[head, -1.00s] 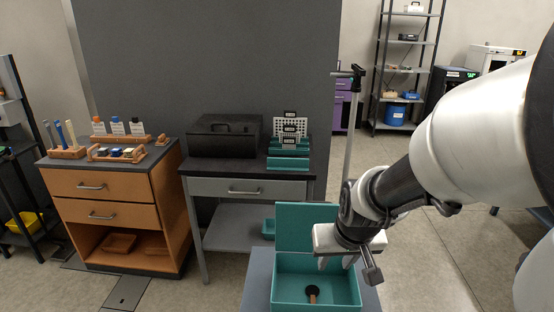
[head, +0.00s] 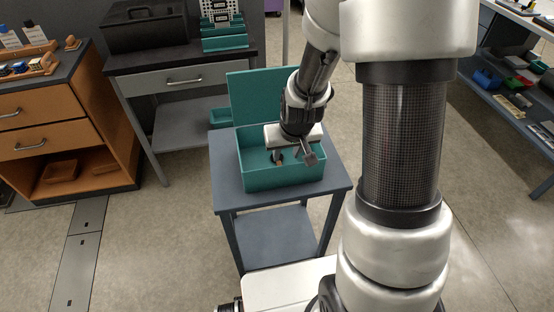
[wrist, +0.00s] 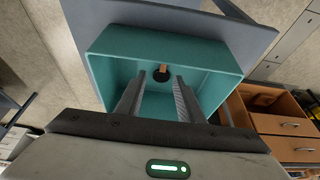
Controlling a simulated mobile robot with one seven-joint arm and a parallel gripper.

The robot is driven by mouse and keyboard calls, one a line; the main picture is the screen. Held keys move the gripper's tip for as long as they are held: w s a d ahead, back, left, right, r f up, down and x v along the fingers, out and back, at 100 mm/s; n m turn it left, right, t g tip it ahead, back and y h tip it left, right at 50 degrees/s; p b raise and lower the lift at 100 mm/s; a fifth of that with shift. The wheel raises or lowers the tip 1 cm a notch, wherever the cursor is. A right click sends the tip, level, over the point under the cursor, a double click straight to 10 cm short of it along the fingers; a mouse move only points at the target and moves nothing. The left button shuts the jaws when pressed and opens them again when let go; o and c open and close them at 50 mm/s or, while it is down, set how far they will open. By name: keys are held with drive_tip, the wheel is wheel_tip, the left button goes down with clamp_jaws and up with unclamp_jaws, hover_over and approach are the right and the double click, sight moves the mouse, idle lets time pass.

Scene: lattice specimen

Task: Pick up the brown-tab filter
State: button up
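The brown-tab filter is a dark round disc with a short brown tab (wrist: 163,73). It lies on the floor of an open teal box, whose rim (wrist: 105,50) surrounds it in the wrist view. In the head view the teal box (head: 290,184) stands on a small grey table, its lid raised at the back; the filter (head: 281,161) shows only partly beside a finger. My gripper (wrist: 159,82) is open and points down into the box, with the filter ahead, between the fingers in the picture. It also shows over the box in the head view (head: 293,158).
The grey table (head: 228,195) has little bare top around the box. The raised lid (head: 258,95) stands close behind my gripper. A wooden drawer cabinet (head: 50,130) and a grey drawer table (head: 185,82) stand to the left. Shelving (head: 510,85) stands at the right.

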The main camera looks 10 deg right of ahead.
sight(281, 163)
drive_tip(key=x, duration=0.3)
drive_tip(key=shift+w+f, duration=0.1)
drive_tip(key=shift+a+b+x, duration=0.2)
drive_tip(key=shift+b+x, duration=0.1)
drive_tip(key=shift+x, duration=1.05)
drive_tip(key=shift+a+b+x, duration=0.2)
drive_tip(key=shift+b+x, duration=0.05)
drive_tip(key=shift+x, duration=1.1)
clamp_jaws()
